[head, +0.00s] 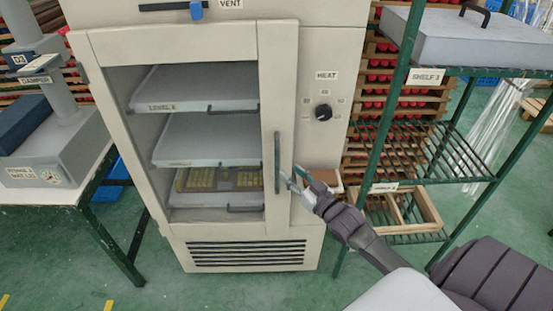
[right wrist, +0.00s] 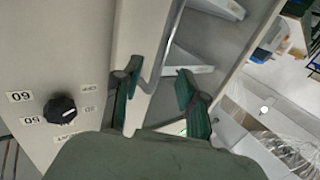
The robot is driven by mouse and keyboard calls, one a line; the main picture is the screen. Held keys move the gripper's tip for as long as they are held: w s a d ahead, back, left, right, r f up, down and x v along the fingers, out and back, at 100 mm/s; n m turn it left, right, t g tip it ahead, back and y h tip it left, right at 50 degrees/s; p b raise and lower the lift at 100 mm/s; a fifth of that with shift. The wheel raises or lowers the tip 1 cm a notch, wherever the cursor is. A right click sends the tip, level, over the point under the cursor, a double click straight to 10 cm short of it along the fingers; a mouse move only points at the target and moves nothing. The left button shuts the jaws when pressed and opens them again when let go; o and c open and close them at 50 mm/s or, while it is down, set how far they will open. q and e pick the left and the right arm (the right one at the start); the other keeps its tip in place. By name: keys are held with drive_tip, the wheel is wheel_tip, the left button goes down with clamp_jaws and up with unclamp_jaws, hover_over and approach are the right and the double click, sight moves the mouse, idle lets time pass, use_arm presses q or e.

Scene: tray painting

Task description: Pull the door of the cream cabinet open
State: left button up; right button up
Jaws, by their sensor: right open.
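The cream cabinet (head: 330,60) stands in the middle of the head view. Its framed door (head: 277,75) looks shut, with shelves showing through the window. A dark upright handle (head: 277,162) is on the door's right stile. My right gripper (head: 294,179) is open just right of the handle's lower part. In the right wrist view the two fingers (right wrist: 158,92) are spread, with a pale door edge (right wrist: 140,50) by the left finger. I cannot tell whether the handle lies between them. My left gripper is not in view.
A heat knob (head: 323,112) is on the panel right of the door. A green rack (head: 400,90) with a wooden crate (head: 425,210) stands close to the right. A table (head: 75,185) is at the left. Green floor is clear in front of the cabinet.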

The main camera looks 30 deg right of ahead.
drive_tip(key=w, duration=0.7)
drive_tip(key=shift+w+a+p, duration=0.3)
drive_tip(key=shift+p, duration=0.15)
drive_tip(key=shift+c, duration=0.3)
clamp_jaws()
